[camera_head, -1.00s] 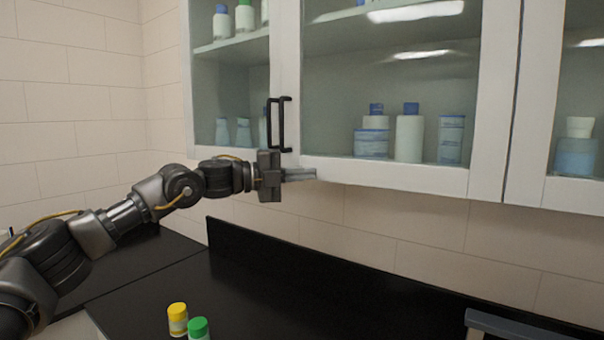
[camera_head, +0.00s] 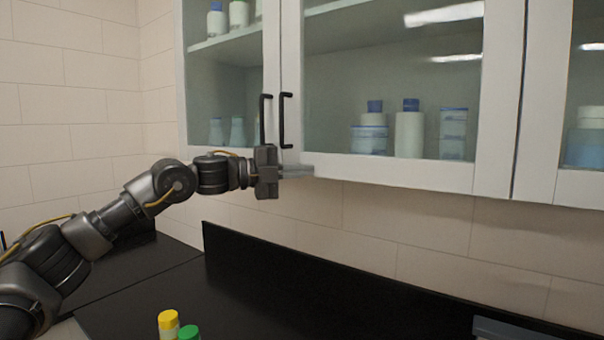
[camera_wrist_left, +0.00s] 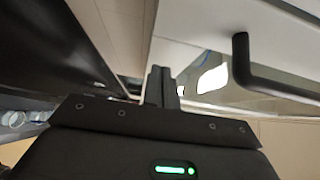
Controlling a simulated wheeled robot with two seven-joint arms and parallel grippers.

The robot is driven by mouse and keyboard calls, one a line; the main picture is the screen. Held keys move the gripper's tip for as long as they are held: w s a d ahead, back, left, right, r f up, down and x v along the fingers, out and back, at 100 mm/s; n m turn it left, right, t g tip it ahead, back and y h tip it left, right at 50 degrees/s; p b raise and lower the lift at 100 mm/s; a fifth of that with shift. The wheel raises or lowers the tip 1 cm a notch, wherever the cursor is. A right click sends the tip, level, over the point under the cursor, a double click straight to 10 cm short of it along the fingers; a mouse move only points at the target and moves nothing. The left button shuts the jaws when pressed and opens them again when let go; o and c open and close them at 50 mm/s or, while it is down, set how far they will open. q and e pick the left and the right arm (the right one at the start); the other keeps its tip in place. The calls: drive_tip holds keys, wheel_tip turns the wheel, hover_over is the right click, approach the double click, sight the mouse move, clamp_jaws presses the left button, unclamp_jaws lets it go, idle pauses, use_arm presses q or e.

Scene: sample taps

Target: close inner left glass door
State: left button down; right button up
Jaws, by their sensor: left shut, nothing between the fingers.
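The inner left glass door (camera_head: 390,167) is the wide white-framed door in the middle of the head view, with a black bar handle (camera_head: 286,120) on its left edge. It looks about flush with the cabinet; a small gap cannot be ruled out. My left gripper (camera_head: 308,171) is shut and empty, with its fingers across the door's lower left corner. Contact cannot be told. In the left wrist view, the shut fingers (camera_wrist_left: 162,85) point along a white panel, and a black handle (camera_wrist_left: 240,65) shows to their right. My right gripper is not in view.
A neighbouring glass door with its own black handle (camera_head: 265,118) is at the left. Bottles (camera_head: 409,135) stand behind the glass. Below, a black counter (camera_head: 270,290) holds a yellow-capped bottle (camera_head: 168,323) and a green-capped bottle (camera_head: 189,333). Open room lies between counter and cabinet.

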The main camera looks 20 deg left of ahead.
use_arm(q)
drive_tip(key=s+b+v, duration=0.1)
drive_tip(key=b+v, duration=0.3)
drive_tip(key=v, duration=0.8)
drive_tip(key=shift+s+d, duration=0.2)
drive_tip(key=shift+s, duration=0.1)
drive_tip(key=shift+w+r, duration=0.1)
